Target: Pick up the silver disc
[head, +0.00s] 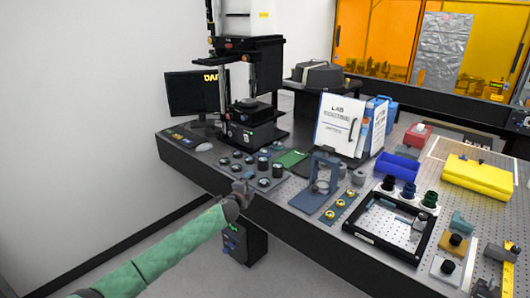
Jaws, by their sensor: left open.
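Several small round pieces with pale, silvery tops sit on a dark mat at the left part of the table, among them a silver disc (224,161) at the mat's left and another (263,182) near its front. I cannot tell which one is the named disc. My left gripper (242,184) reaches in from the lower left and is open at the mat's front edge. It covers part of the mat there, and no piece shows held in it. My right gripper is not in view.
The black-and-white interferometer (250,125) stands behind the mat, with a monitor (192,92) to its left. A blue-grey frame stand (325,177), a white binder (338,125) and a black square frame (388,238) stand to the right. The table's front edge lies below my left gripper.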

